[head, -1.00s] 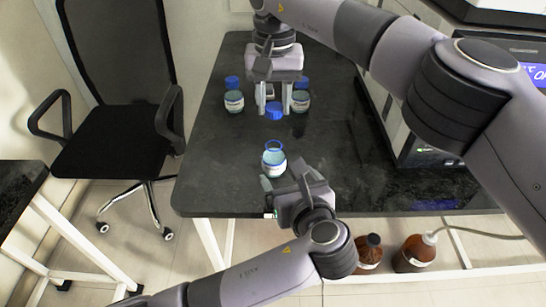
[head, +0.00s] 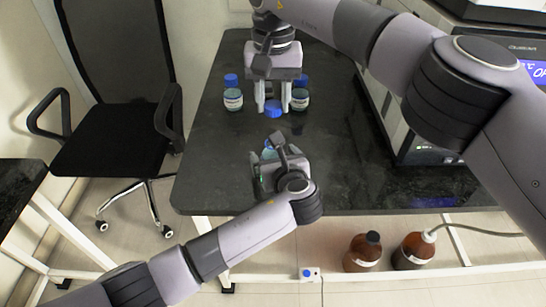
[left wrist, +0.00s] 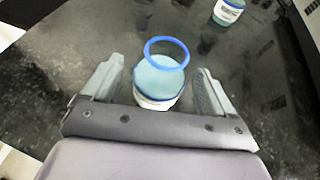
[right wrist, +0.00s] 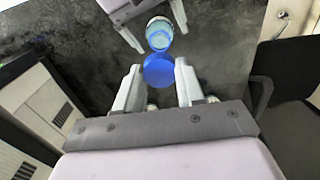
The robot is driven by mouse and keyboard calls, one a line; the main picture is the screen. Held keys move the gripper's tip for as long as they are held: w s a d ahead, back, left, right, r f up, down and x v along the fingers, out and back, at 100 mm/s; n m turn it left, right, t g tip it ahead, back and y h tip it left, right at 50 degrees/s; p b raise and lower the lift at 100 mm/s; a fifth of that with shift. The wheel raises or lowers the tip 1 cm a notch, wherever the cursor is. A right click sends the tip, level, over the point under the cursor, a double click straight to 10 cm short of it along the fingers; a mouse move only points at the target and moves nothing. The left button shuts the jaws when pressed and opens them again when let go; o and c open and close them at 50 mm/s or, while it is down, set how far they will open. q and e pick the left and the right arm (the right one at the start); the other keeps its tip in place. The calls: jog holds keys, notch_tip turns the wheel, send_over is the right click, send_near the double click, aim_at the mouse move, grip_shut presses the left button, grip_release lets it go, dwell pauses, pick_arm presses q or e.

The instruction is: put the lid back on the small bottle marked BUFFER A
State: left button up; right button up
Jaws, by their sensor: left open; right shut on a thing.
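The open small bottle (head: 268,153) stands upright on the dark bench, mostly hidden by my left gripper in the head view. In the left wrist view the bottle (left wrist: 158,82) has a blue ring at its neck and sits between the fingers; its label is not readable. My left gripper (left wrist: 157,85) is open around it, with gaps at both sides. My right gripper (head: 273,106) is shut on the blue lid (head: 274,112), farther back above the bench. The lid also shows between its fingertips in the right wrist view (right wrist: 158,70).
Two blue-capped bottles stand at the back, one left (head: 233,99) and one right (head: 300,99) of my right gripper. A large instrument (head: 425,150) borders the bench on the right. Brown bottles (head: 362,252) stand below. A chair (head: 110,120) is at left.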

pick_arm(q)
jog(key=shift+w+a+f, duration=0.15)
jog(key=shift+w+f, duration=0.05)
jog(key=shift+w, duration=0.25)
jog(key=c, duration=1.5)
pick_arm(e)
jog(key=shift+f, duration=2.45)
jog(key=shift+f, duration=0.9)
jog(key=shift+f, duration=0.55)
